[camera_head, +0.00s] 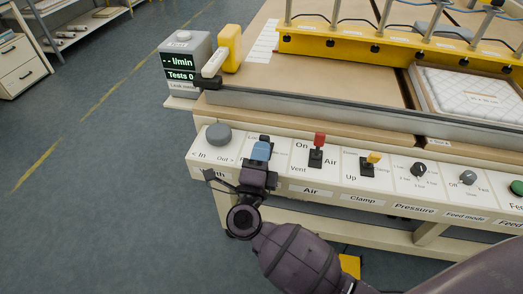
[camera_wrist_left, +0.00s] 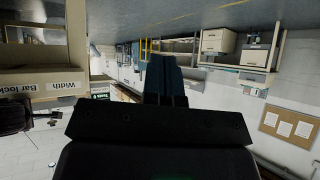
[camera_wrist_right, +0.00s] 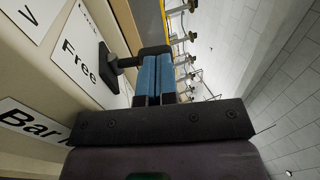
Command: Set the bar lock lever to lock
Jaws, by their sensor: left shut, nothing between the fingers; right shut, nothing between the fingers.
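The bar lock lever is a small black lever on the sloped panel, left of the Air lever. Its black tip (camera_head: 264,138) shows just behind my right gripper (camera_head: 260,152) in the head view. In the right wrist view the lever (camera_wrist_right: 127,62) stands out from its dark base beside the "Free" label (camera_wrist_right: 82,60). The shut blue fingertips of my right gripper (camera_wrist_right: 156,72) are right at its knob; I cannot tell if they touch. My left gripper (camera_wrist_left: 163,75) is shut and empty in its wrist view, away from the lever; the head view does not show it.
The control panel (camera_head: 225,160) also carries a grey Width knob (camera_head: 218,134), a red-topped Air lever (camera_head: 318,143), a yellow-topped Clamp lever (camera_head: 372,160) and several dials. A metal bar (camera_head: 300,104) runs behind it. A grey display box (camera_head: 183,62) stands at the back left. Open floor lies left.

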